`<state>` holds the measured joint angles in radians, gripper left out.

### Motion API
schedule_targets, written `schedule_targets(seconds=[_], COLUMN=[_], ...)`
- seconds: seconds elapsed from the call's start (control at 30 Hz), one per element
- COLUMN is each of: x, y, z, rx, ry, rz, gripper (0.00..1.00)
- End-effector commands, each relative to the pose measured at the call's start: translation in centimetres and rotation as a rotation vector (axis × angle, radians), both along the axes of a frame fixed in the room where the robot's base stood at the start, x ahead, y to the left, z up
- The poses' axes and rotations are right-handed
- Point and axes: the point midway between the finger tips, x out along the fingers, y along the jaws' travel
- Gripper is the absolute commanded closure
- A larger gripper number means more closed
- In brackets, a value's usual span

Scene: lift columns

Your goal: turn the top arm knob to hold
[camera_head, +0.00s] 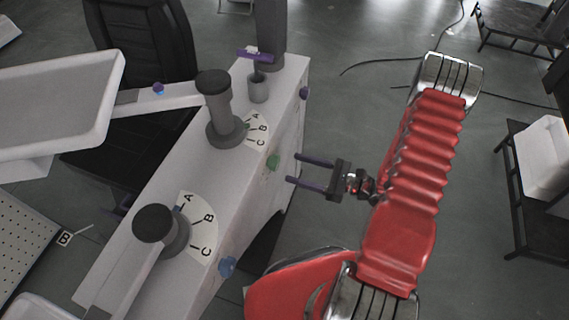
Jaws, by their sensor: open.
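A white cabinet (150,200) stands left of centre. Small round knobs show on it: a green one (272,161) on its right side, a blue one (227,265) nearer me and a dark purple one (304,92) at the far end. Another blue knob (158,88) sits on the white arm carrying a tray. I cannot tell which is the top arm knob, and no hold mark is readable. My gripper (293,168) is open and empty. Its two fingers point left at the green knob, a short gap away.
Two dark-capped columns, the far one (219,112) and near one (165,231), rise from the cabinet beside A-B-C dials. A white tray (60,95) hangs over a black chair (140,35). A dark bench (520,30) stands at upper right. Floor right of the cabinet is partly free.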

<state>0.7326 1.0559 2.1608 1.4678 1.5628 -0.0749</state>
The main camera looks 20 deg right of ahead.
Motion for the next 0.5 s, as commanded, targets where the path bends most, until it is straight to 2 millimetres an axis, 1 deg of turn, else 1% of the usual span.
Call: schedule_targets(seconds=[0.03,0.3,0.5], x=[0.3,2.2,3.1], y=[0.6,3.1,4.3], z=[0.0,0.0,0.0], rx=[0.000,0.000,0.001], ry=[0.000,0.000,-0.001], rz=[0.004,0.003,0.002], gripper=[0.41,0.41,0.41])
